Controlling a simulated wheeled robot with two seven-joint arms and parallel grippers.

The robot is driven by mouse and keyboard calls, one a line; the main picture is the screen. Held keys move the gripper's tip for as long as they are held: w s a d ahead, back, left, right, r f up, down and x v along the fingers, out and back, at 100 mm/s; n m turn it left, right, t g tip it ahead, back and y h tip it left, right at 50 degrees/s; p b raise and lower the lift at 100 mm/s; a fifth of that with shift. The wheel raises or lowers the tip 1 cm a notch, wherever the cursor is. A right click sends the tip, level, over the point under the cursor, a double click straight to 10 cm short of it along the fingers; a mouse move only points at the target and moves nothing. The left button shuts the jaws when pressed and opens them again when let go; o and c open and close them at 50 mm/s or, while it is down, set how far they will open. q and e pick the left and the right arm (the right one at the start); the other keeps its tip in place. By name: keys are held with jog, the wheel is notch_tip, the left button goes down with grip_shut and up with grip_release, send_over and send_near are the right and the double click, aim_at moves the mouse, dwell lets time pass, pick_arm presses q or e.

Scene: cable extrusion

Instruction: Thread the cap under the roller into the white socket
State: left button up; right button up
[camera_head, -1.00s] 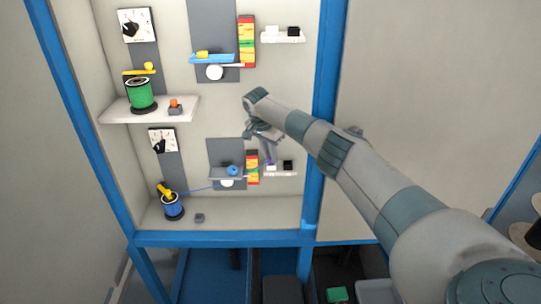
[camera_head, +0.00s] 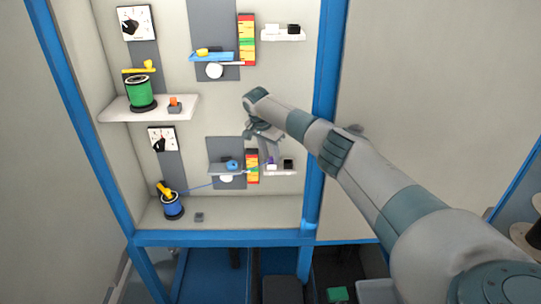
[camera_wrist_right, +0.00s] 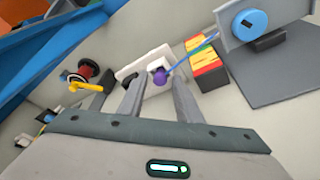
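A small purple cap (camera_wrist_right: 158,77) on the end of a blue cable sits at the white socket (camera_wrist_right: 152,62) in the right wrist view. How deep it sits in the socket I cannot tell. In the head view the white socket (camera_head: 271,168) is on the lower right ledge, with the purple cap (camera_head: 270,160) at its top. My right gripper (camera_wrist_right: 157,80) has its fingers spread on either side of the cap, with gaps showing. The cable runs left past the blue roller (camera_head: 232,165) toward the blue spool (camera_head: 172,207). My left gripper is not in view.
A black socket (camera_head: 288,164) stands beside the white one. A colour-striped gauge (camera_head: 252,167) is just left of them. An upper shelf holds a green spool (camera_head: 140,93). A blue frame post (camera_head: 324,80) stands close by my right arm.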

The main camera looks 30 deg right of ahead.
jog(key=shift+r, duration=0.1)
dwell(0.3)
jog(key=shift+a+r+b, duration=0.15)
jog(key=shift+r+b, duration=0.25)
jog(key=shift+r, duration=0.15)
jog(key=b+v, duration=0.5)
jog(key=v, duration=1.1)
jog(key=shift+b, duration=0.4)
jog(key=shift+a, duration=0.1)
jog(key=o, duration=1.1)
jog(key=shift+c, duration=0.2)
jog(key=shift+r, duration=0.1)
jog(key=shift+p+v, duration=1.85)
jog(key=shift+p, duration=0.15)
